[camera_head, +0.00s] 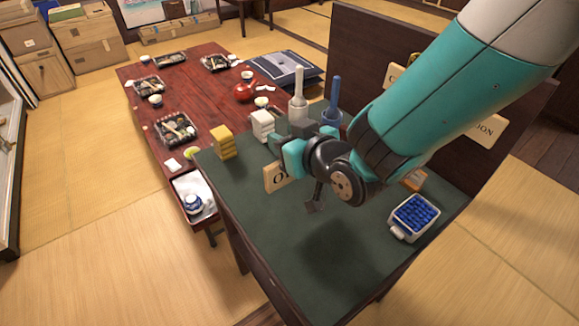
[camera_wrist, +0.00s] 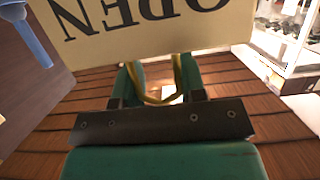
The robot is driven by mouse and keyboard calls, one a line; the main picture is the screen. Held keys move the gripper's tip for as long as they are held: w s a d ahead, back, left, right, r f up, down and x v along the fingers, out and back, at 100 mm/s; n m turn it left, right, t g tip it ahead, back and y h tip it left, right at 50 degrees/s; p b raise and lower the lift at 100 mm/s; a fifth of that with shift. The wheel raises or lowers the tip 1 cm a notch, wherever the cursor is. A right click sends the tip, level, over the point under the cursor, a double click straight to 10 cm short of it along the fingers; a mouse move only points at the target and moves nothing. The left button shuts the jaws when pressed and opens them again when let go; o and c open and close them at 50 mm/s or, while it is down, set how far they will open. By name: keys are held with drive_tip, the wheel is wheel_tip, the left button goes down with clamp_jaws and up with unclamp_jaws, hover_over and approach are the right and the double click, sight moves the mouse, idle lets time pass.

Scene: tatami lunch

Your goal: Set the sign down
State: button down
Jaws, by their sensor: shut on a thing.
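The sign (camera_head: 271,180) is a pale wooden board with dark letters, partly hidden behind my gripper (camera_head: 287,150) in the head view. In the wrist view, the sign (camera_wrist: 180,30) reads OPEN upside down, and its yellow cord (camera_wrist: 150,99) loops between the fingers of my gripper (camera_wrist: 161,85). My gripper is shut on the sign by its cord. The sign hangs over the dark green counter top (camera_head: 262,222); I cannot tell whether its lower edge touches it.
On the counter stand yellow blocks (camera_head: 224,143), white blocks (camera_head: 262,124), a white bottle-like object (camera_head: 298,98), a blue one (camera_head: 332,105) and a crate of blue pieces (camera_head: 414,217). Other signs (camera_head: 485,129) hang on the dark panel (camera_head: 350,50). The front counter is clear.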

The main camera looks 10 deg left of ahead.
wheel_tip(320, 180, down, 8)
drive_tip(key=shift+r, duration=0.2)
drive_tip(key=c, duration=0.7)
unclamp_jaws()
drive_tip(key=v, duration=0.9)
drive_tip(key=shift+d+r, duration=0.3)
drive_tip(key=shift+r, duration=0.1)
drive_tip(key=shift+d+h+p, duration=0.1)
drive_tip(key=shift+h+p, duration=0.2)
drive_tip(key=shift+p, duration=0.15)
